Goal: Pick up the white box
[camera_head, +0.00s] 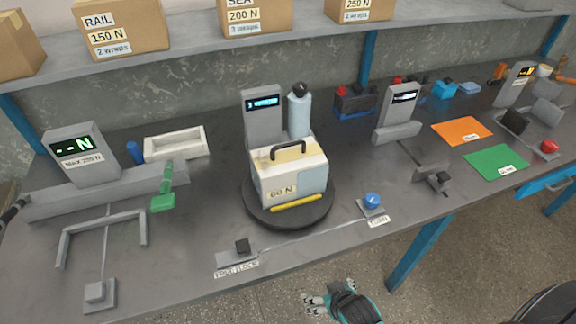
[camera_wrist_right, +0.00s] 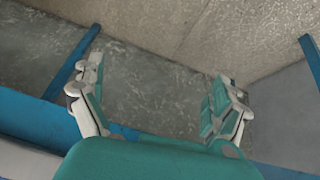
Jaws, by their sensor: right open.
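The white box (camera_head: 290,172) has a black carry handle on top and a label reading 60 N. It stands upright on a round dark turntable (camera_head: 262,212) at the middle of the bench. My right gripper (camera_head: 328,293) is below the bench's front edge in the head view, well apart from the box. In the right wrist view its two fingers (camera_wrist_right: 160,76) are spread with nothing between them, and the box does not show there. My left gripper is not in view.
A light blue bottle (camera_head: 299,112) and a grey display post (camera_head: 263,112) stand close behind the box. A yellow bar (camera_head: 297,203) lies in front of it. A blue button (camera_head: 371,202) is to the right. Cardboard boxes (camera_head: 122,27) sit on the shelf above.

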